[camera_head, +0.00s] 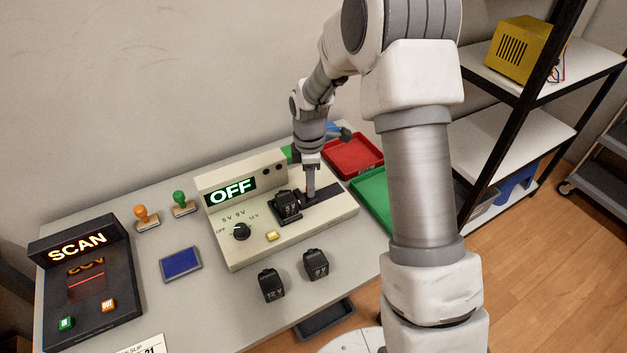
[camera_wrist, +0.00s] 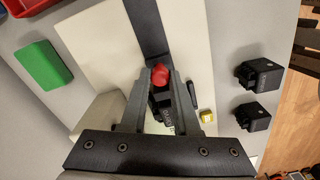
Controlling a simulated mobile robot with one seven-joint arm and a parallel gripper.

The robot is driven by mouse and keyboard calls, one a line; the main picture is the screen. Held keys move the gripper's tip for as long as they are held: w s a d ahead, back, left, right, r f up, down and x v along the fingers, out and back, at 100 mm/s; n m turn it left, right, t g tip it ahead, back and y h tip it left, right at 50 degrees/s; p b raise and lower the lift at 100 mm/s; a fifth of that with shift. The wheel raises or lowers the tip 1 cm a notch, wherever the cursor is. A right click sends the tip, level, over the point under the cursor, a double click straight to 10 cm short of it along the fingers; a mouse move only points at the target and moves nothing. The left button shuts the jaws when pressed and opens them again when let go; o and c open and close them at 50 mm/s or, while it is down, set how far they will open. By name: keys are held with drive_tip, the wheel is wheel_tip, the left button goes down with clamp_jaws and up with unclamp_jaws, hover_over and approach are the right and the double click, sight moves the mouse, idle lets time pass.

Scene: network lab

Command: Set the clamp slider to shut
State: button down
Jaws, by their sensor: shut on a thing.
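The clamp slider has a red knob (camera_wrist: 160,75), which shows between my gripper's fingertips in the wrist view. My gripper (camera_wrist: 160,73) is shut on this knob. The slider sits at a dark track (camera_wrist: 145,25) on the cream test unit (camera_head: 343,208). In the head view my gripper (camera_head: 311,192) comes down on the track, just right of a black adapter (camera_head: 287,206) seated in the unit. The knob is mostly hidden there. The unit's display (camera_head: 231,192) reads OFF.
Two loose black adapters (camera_head: 271,284) (camera_head: 316,265) lie in front of the unit. A scanner box (camera_head: 85,280), two stamps (camera_head: 146,216) (camera_head: 183,202) and a blue pad (camera_head: 181,264) stand left. Red (camera_head: 352,156) and green (camera_head: 374,191) trays lie right.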

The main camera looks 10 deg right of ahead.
drive_tip(key=c, duration=0.7)
unclamp_jaws()
drive_tip(key=shift+s+a, duration=0.1)
drive_tip(key=shift+a, duration=0.15)
drive_tip(key=shift+o, duration=0.2)
drive_tip(key=shift+r, duration=0.15)
wheel_tip(320, 180, up, 17)
drive_tip(key=p, duration=0.2)
drive_tip(key=shift+r, duration=0.1)
drive_tip(key=s+d+r+m+t+p, duration=0.2)
drive_tip(key=s+r+m+t, duration=0.1)
drive_tip(key=s+r+m, duration=0.7)
drive_tip(key=s+d+r+m+t, duration=0.1)
drive_tip(key=s+m, duration=0.2)
drive_tip(key=s, duration=0.5)
drive_tip(key=s+r+m+t+p, duration=0.1)
drive_tip(key=s+m, duration=0.3)
drive_tip(key=s, duration=0.4)
drive_tip(key=shift+d+r+t, duration=0.3)
drive_tip(key=shift+d+r, duration=0.1)
drive_tip(key=shift+r, duration=0.05)
